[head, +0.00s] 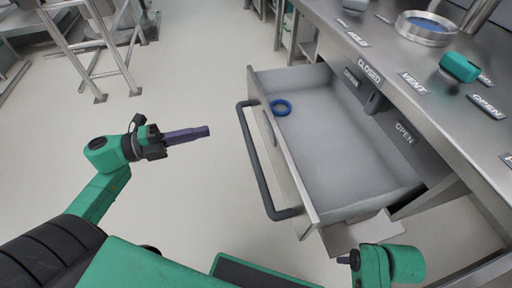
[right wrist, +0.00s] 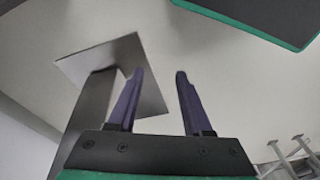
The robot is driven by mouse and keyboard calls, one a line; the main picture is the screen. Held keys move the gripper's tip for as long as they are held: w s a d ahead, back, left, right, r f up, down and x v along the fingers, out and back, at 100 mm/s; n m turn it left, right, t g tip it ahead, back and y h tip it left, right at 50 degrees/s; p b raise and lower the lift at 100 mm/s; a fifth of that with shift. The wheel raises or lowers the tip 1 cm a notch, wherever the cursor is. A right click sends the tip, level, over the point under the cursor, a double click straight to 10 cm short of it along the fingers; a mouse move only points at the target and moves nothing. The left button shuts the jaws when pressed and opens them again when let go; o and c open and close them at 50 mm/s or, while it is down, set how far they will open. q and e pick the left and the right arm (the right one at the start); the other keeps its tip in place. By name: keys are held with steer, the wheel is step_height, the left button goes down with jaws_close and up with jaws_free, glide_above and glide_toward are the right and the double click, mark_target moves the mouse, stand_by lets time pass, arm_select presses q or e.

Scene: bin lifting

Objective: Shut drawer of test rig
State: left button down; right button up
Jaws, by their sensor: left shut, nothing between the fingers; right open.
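The drawer (head: 350,150) of the test rig is pulled well out. Its dark bar handle (head: 258,165) runs along the front panel.
The rig's steel top (head: 425,75) carries labels, a green knob (head: 460,67) and a round metal fitting (head: 426,28) with blue inside. A metal frame stand (head: 95,50) is at the upper left. The floor (head: 200,70) left of the drawer is clear.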

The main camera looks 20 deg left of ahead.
arm_select(q)
glide_toward(269, 120)
steer(key=w, duration=0.1)
steer(key=b+x, duration=0.1)
steer(key=x, duration=0.4)
steer(key=shift+d+f, duration=0.2)
steer(key=shift+d, duration=0.05)
steer(key=shift+w+d, duration=0.2)
steer(key=shift+d, duration=0.25)
arm_select(e)
steer(key=shift+w+a+r+t+y, duration=0.1)
steer(key=shift+a+r+t+y, duration=0.1)
steer(key=shift+a+r, duration=0.25)
steer(key=shift+w+a+r+t+y, duration=0.1)
steer(key=shift+a+r+t, duration=0.1)
steer(key=shift+r, duration=0.45)
